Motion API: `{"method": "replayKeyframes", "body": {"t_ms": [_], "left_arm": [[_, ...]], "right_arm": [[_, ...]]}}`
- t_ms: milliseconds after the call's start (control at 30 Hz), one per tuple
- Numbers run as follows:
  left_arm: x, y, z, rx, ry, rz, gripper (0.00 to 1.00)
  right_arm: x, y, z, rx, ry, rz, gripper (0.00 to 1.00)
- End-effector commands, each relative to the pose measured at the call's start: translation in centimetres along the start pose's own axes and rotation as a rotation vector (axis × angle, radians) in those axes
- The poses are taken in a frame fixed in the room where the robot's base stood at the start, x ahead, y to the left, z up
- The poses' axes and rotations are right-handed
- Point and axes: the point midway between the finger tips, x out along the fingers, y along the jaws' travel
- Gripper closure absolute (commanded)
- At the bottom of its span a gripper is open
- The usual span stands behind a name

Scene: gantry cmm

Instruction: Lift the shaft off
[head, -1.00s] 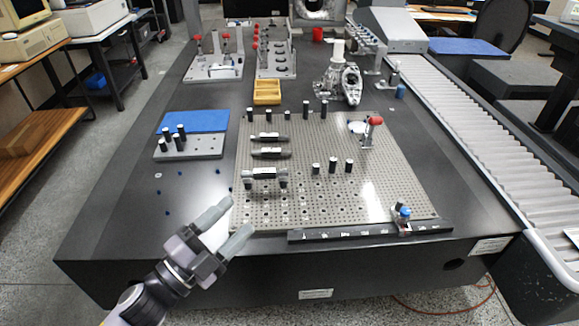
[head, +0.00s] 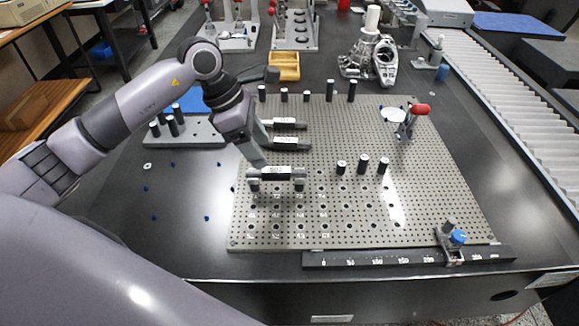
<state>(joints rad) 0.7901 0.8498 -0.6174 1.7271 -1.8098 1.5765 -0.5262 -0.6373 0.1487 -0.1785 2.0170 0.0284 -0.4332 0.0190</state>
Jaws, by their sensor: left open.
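A steel shaft (head: 277,173) with a white label lies level across two dark supports (head: 299,185) on the perforated fixture plate (head: 350,215). Two more shafts, an upper one (head: 287,123) and a lower one (head: 290,144), lie behind it on the same plate. My left gripper (head: 258,152) is open and points down at the left end of the front labelled shaft. One finger ends close to that shaft; I cannot tell if it touches. The gripper covers the left ends of the rear shafts. My right gripper is not in view.
Dark upright pins (head: 363,163) stand right of the shaft, with more along the plate's back edge. A red-handled clamp (head: 412,120) is at the right. A scale bar (head: 390,257) runs along the front. A yellow tray (head: 284,66) and a metal casting (head: 372,50) stand behind.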

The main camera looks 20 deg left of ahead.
Motion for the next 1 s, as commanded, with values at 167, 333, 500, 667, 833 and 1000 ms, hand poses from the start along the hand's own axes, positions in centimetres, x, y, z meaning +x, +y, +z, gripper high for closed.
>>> {"method": "replayKeyframes", "body": {"t_ms": [167, 333, 500, 667, 833, 1000], "left_arm": [[1.3, 0.2, -0.3, 0.004, 0.017, 0.007, 0.37], [3.4, 0.0, -0.1, 0.003, 0.015, 0.004, 0.37], [6.0, 0.0, 0.0, 0.002, 0.013, 0.006, 0.37], [7.0, 0.0, -0.1, 0.002, 0.014, 0.008, 0.37], [7.0, 0.0, -0.1, 0.003, 0.014, 0.008, 0.37], [6.9, 0.0, -0.1, 0.003, 0.013, 0.008, 0.86]], "right_arm": [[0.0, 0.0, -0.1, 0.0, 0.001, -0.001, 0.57], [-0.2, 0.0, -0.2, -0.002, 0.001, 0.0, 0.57], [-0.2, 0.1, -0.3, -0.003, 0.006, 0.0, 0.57], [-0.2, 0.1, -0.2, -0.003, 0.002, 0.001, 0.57], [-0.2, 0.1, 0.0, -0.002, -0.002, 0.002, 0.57], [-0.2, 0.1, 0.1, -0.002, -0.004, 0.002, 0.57]]}}
